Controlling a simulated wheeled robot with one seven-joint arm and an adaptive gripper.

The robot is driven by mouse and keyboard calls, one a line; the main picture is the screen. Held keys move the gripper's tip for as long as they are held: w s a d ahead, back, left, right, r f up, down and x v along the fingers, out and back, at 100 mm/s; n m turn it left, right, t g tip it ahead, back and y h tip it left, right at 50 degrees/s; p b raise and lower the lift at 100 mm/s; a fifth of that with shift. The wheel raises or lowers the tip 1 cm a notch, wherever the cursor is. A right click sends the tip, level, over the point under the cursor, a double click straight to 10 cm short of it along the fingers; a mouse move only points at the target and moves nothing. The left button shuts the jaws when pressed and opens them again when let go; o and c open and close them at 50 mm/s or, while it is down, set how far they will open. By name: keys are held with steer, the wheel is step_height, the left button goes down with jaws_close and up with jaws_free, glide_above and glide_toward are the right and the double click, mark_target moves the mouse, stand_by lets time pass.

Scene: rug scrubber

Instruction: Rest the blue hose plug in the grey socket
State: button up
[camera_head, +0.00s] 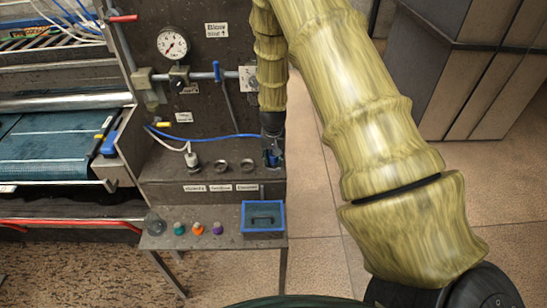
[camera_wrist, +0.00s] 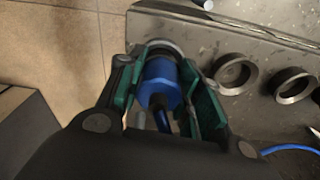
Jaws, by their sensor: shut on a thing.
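The blue hose plug (camera_wrist: 160,80) is held between the green pads of my gripper (camera_wrist: 165,88). In the head view, my gripper (camera_head: 271,152) is low over the right end of the socket ledge, with the blue plug (camera_head: 273,159) partly hidden. The plug's far end lines up with a grey socket ring (camera_wrist: 152,43), whose rim shows beyond it. I cannot tell how deep it sits. Two more dark grey rings, a middle one (camera_wrist: 235,73) and an outer one (camera_wrist: 294,85), stand empty beside it. The blue hose (camera_head: 215,136) trails left.
A white plug (camera_head: 192,160) stands at the ledge's left end. A gauge panel (camera_head: 173,43) rises behind. Below are coloured knobs (camera_head: 198,229) and a blue-rimmed box (camera_head: 263,218) on a small shelf. Open floor lies right of the ledge.

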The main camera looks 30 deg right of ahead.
steer(key=o, duration=1.2)
steer(key=r, duration=0.8)
steer(key=s+a+r, duration=0.1)
steer(key=r, duration=0.3)
steer(key=shift+s, duration=0.1)
